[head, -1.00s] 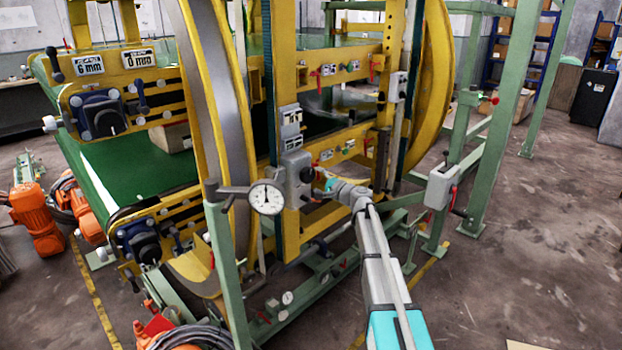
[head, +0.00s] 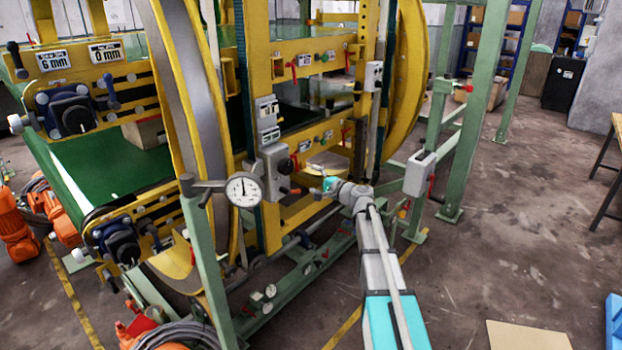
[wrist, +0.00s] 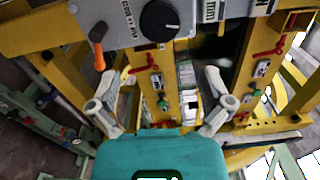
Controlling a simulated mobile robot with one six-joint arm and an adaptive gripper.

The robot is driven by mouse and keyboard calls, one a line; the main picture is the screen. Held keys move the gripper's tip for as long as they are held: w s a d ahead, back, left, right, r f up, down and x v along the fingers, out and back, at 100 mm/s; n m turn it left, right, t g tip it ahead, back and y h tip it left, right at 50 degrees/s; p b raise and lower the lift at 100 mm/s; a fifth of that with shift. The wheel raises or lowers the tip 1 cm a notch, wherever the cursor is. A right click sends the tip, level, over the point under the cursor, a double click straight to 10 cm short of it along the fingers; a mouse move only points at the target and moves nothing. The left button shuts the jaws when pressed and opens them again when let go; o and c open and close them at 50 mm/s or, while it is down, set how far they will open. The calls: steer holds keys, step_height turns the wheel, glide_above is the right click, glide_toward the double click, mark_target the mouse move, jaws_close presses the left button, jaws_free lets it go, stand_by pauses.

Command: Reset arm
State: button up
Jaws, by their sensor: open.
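My arm reaches forward from the bottom of the head view toward the yellow ring inverter (head: 262,75). My gripper (wrist: 172,104) shows in the wrist view with its two grey fingers spread apart and nothing between them. In the head view its wrist end is beside a grey control box (head: 276,172) on the yellow frame, and its fingers are hard to make out. In the wrist view a box with a black knob (wrist: 159,19) and an orange-tipped lever (wrist: 98,50) lie beyond the fingers. Small red and green valve handles (wrist: 163,104) show on the yellow beams.
A round dial gauge (head: 244,190) on a green post (head: 207,262) stands left of my arm. A green upright (head: 473,115) with a grey box (head: 420,174) stands to the right. Orange motors (head: 17,228) lie at left. Open floor (head: 520,240) lies at right.

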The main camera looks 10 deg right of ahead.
steer(key=shift+a, duration=0.1)
steer(key=s+a+f+n+g+h+p, duration=0.1)
steer(key=s+a+f+n+g+p, duration=0.3)
steer(key=s, duration=0.5)
steer(key=s+a+f+n+g+h+p, duration=0.1)
steer(key=s+a+f+n+g+p, duration=0.1)
steer(key=s+a+n+g, duration=0.45)
steer(key=s+d+n+g+h+p, duration=0.1)
steer(key=s+h, duration=0.3)
steer(key=s, duration=0.5)
steer(key=s+d+f+g+h+p, duration=0.1)
steer(key=s+d+g+h+p, duration=0.2)
steer(key=s, duration=0.7)
steer(key=shift+s+d+f+n+h+p, duration=0.3)
steer(key=shift+h+p, duration=0.2)
steer(key=shift+h, duration=0.3)
steer(key=shift+w, duration=0.1)
stand_by(0.8)
